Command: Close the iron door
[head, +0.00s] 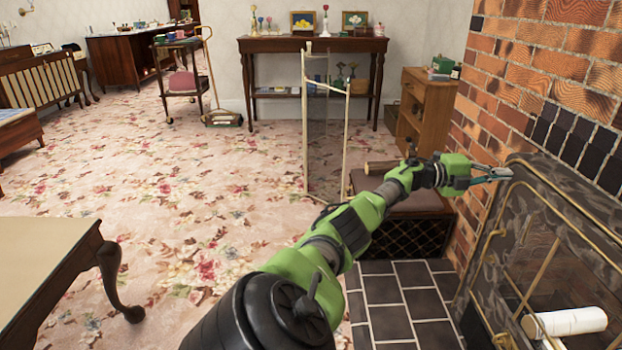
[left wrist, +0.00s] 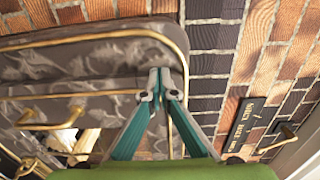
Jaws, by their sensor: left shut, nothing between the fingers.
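The fireplace front (head: 535,175) is a dark grey, marbled metal-looking panel with brass trim at the right of the head view. It also shows in the left wrist view (left wrist: 95,62), with brass bars. I cannot tell which part of it is the iron door, or how far that door stands open. My left gripper (head: 508,173) is shut and empty beside the panel's upper left edge. In the left wrist view its fingertips (left wrist: 160,78) overlap the panel's brass-trimmed edge; contact cannot be told. My right gripper is not in view.
A pale log (head: 565,321) lies at the fireplace opening among brass bars. A brick wall (head: 545,65) rises behind. A dark box seat (head: 405,232) stands beside the tiled hearth (head: 405,290). A small dark plaque (left wrist: 240,122) is on the bricks. The carpet at left is open.

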